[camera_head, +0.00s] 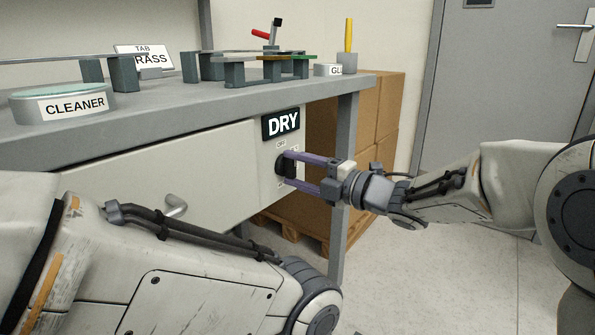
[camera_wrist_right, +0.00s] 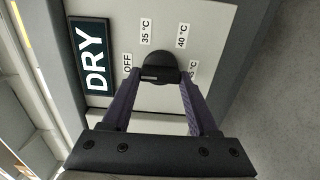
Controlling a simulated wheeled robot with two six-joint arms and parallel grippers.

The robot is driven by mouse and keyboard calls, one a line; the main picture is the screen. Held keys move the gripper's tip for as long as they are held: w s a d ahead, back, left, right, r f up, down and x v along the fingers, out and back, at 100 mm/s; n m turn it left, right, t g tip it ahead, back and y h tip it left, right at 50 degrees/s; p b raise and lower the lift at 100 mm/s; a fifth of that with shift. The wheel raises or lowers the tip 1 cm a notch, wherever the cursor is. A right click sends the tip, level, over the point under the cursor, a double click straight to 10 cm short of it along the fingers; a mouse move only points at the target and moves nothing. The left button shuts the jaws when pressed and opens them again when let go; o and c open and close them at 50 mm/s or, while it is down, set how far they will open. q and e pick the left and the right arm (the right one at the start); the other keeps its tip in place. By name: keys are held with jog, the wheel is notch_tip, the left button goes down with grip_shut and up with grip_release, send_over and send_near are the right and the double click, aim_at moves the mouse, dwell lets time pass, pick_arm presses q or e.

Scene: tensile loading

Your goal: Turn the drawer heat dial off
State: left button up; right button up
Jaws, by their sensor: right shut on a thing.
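The drawer heat dial (camera_head: 280,163) is a dark round knob on the pale front panel, below the black DRY sign (camera_head: 281,124). My right gripper (camera_head: 289,168) reaches it from the right, its two purple fingers shut on the dial's sides. In the right wrist view the dial (camera_wrist_right: 160,66) sits between the fingertips (camera_wrist_right: 162,77). Labels OFF (camera_wrist_right: 127,63), 35 °C (camera_wrist_right: 146,32), 40 °C (camera_wrist_right: 183,36) and a partly hidden one surround it. I cannot tell which label the dial points to. My left arm crosses the lower left; its gripper is out of view.
The drawer (camera_head: 150,180) has a grey hook-like handle (camera_head: 176,205). The bench top (camera_head: 200,108) carries a CLEANER dish (camera_head: 62,103), fixtures and a glue pot. A table leg (camera_head: 343,235) stands close behind the right gripper; cardboard boxes (camera_head: 385,115) are behind. The floor at right is clear.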

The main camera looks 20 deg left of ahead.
jog(key=o, duration=1.4)
jog(key=p+v, duration=0.3)
jog(key=v, duration=0.7)
jog(key=shift+s+d+f+p, duration=0.1)
jog(key=shift+s+d+p, duration=0.1)
jog(key=shift+p, duration=0.1)
